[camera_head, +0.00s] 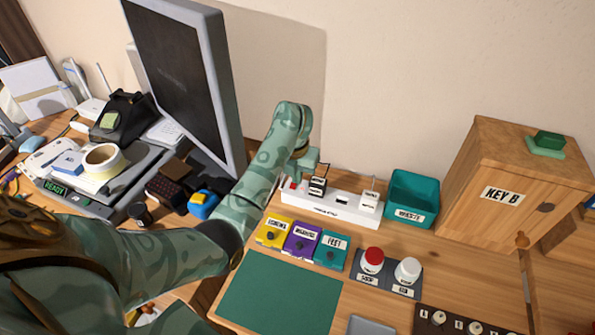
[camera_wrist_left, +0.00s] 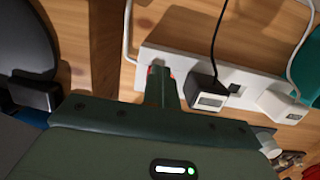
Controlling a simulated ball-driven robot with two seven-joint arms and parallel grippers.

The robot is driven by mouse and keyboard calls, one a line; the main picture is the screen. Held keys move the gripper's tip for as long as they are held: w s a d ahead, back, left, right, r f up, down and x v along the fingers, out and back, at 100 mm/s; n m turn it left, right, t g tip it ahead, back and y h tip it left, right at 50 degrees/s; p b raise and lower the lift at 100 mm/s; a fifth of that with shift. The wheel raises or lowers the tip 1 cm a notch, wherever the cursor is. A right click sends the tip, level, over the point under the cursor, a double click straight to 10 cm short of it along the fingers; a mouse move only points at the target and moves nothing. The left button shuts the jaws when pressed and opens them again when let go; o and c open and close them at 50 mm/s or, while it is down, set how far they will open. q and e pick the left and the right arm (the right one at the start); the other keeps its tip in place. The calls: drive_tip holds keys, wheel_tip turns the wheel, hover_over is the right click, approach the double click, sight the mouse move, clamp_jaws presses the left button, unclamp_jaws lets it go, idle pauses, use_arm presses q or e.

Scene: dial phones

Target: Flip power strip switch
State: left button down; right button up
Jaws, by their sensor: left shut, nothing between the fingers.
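The white power strip (camera_head: 325,210) lies on the desk against the wall, with a black plug (camera_head: 317,187) and a white plug (camera_head: 369,201) in it. A red switch (camera_head: 291,184) shows at its left end, beside my left gripper (camera_head: 296,177). In the left wrist view, the fingers of my left gripper (camera_wrist_left: 160,76) are together and empty, over the left end of the strip (camera_wrist_left: 220,72). A little red shows at the fingertips; most of the switch is hidden behind them, and I cannot tell its position or whether they touch it. My right gripper is not in view.
Yellow, purple and teal labelled blocks (camera_head: 300,241) sit in front. A monitor (camera_head: 185,75) stands left of my arm. A green mat (camera_head: 280,295) is clear.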

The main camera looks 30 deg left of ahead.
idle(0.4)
use_arm(q)
drive_tip(key=shift+a+f, duration=0.1)
drive_tip(key=shift+f, duration=0.1)
drive_tip(key=shift+s+r+p, duration=0.2)
drive_tip(key=shift+s+p, duration=0.45)
drive_tip(key=shift+p, duration=0.3)
drive_tip(key=shift+s+d, duration=0.1)
drive_tip(key=shift+d, duration=0.1)
drive_tip(key=shift+f, duration=0.1)
